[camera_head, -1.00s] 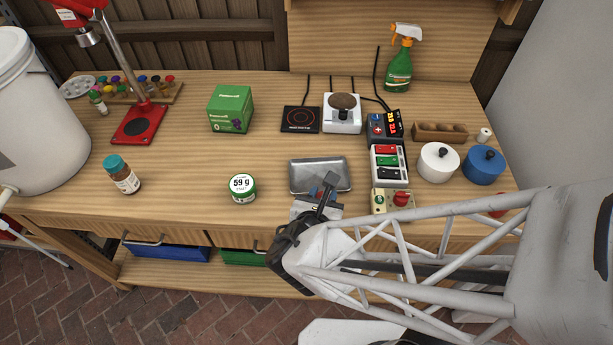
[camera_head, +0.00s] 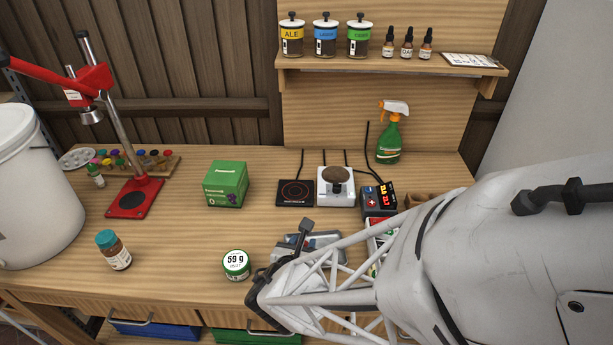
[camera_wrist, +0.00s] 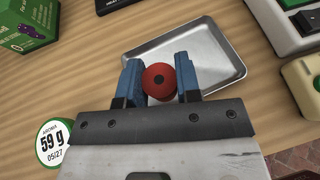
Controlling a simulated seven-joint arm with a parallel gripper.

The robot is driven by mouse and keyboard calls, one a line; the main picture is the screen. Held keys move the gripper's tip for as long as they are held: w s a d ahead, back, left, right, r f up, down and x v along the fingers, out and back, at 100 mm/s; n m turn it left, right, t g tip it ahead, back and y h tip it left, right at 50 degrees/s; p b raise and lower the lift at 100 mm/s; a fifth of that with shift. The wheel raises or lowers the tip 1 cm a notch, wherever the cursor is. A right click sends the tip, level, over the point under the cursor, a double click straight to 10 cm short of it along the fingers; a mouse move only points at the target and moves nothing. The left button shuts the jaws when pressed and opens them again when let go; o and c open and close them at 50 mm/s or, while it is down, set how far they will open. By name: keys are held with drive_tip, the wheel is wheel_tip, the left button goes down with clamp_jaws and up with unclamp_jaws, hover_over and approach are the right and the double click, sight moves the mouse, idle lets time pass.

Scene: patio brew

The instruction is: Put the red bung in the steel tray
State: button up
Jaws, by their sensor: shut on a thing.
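The red bung (camera_wrist: 158,80) is between the blue fingers of my gripper (camera_wrist: 160,84) in the wrist view. It is a round red piece with a dark hole in its middle, and both fingers press on its sides. The steel tray (camera_wrist: 216,55) lies on the bench just beyond and under the bung in that view. I cannot tell whether the bung touches the tray. In the head view, my arm covers much of the steel tray (camera_head: 330,243), and the bung is hidden.
A tub labelled 59 g (camera_head: 236,264) stands left of the tray. A green box (camera_head: 226,184), a hot plate (camera_head: 295,193) and a white device (camera_head: 337,190) stand behind. Bench between bottle and tub is clear.

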drive_tip(key=shift+w+a, duration=0.15)
drive_tip(key=shift+w, duration=0.15)
drive_tip(key=shift+f, duration=1.8)
drive_tip(key=shift+f, duration=0.2)
drive_tip(key=o, duration=0.6)
drive_tip(key=shift+r, duration=0.25)
drive_tip(key=shift+s, duration=0.2)
drive_tip(key=shift+v, duration=5.75)
drive_tip(key=shift+a+r, duration=0.1)
